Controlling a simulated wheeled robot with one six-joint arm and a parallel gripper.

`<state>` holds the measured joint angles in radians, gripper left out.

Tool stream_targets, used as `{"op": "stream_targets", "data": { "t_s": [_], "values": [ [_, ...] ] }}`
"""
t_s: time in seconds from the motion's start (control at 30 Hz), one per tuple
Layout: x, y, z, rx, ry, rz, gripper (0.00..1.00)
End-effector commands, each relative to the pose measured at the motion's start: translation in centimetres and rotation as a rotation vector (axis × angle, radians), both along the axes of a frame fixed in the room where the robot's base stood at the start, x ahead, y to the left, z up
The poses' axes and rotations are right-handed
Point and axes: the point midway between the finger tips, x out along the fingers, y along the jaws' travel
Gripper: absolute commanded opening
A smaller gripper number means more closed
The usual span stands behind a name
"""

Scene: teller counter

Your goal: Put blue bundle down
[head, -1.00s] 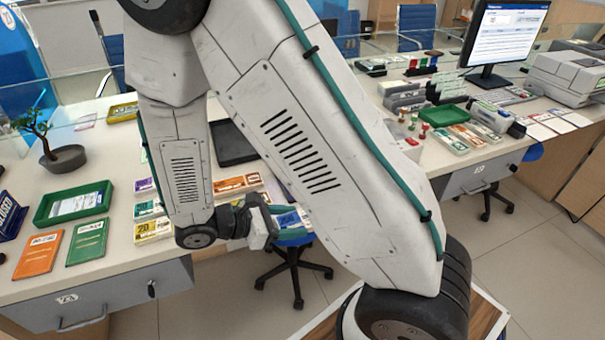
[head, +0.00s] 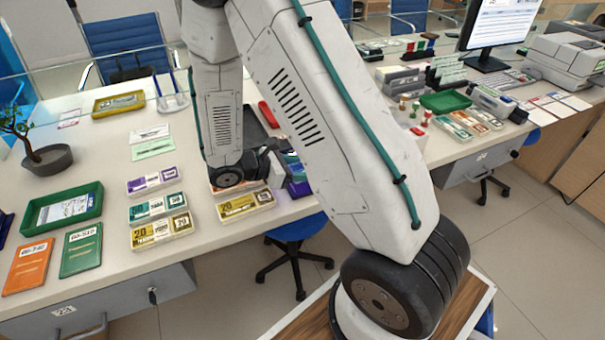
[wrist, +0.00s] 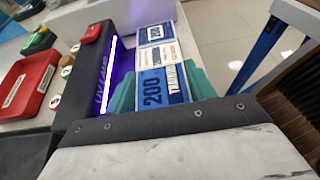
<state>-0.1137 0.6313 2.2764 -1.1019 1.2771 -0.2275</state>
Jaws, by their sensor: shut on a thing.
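The blue bundle (wrist: 163,82), marked 200 with a pale band, lies between the teal fingers of my gripper (wrist: 163,92) in the wrist view. The fingers are shut on its two long sides. The bundle is right beside the dark UV lamp (wrist: 92,85) with its glowing purple strip. In the head view my gripper (head: 281,172) is at the counter's front edge, mostly hidden by my arm. I cannot tell whether the bundle touches the counter.
A yellow bundle (head: 246,205) lies left of my gripper. Purple (head: 150,180), teal (head: 157,207) and yellow-green (head: 161,231) bundles lie further left. A red tray (wrist: 28,86) is beyond the lamp. A blue stool (head: 297,228) stands below the counter edge.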

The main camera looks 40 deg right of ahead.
Motion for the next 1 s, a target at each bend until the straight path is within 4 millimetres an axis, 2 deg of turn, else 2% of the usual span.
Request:
{"op": "stream_targets", "data": {
  "t_s": [0.1, 0.23, 0.5, 0.8, 0.83, 0.9, 1.0],
  "values": [
    [0.6, -1.2, -0.1, 0.0, -0.001, -0.003, 0.3],
    [0.8, -1.4, -0.5, -0.001, 0.001, 0.0, 0.3],
    [0.8, -1.3, -3.7, 0.0, 0.0, -0.001, 0.3],
    [0.8, -1.3, -3.8, 0.0, -0.001, 0.0, 0.3],
    [0.8, -1.3, -3.8, 0.0, -0.001, 0.0, 0.6],
    [0.8, -1.3, -3.8, 0.0, -0.001, 0.0, 0.76],
    [0.8, -1.3, -3.8, 0.0, -0.001, 0.0, 0.76]
  ]
}}
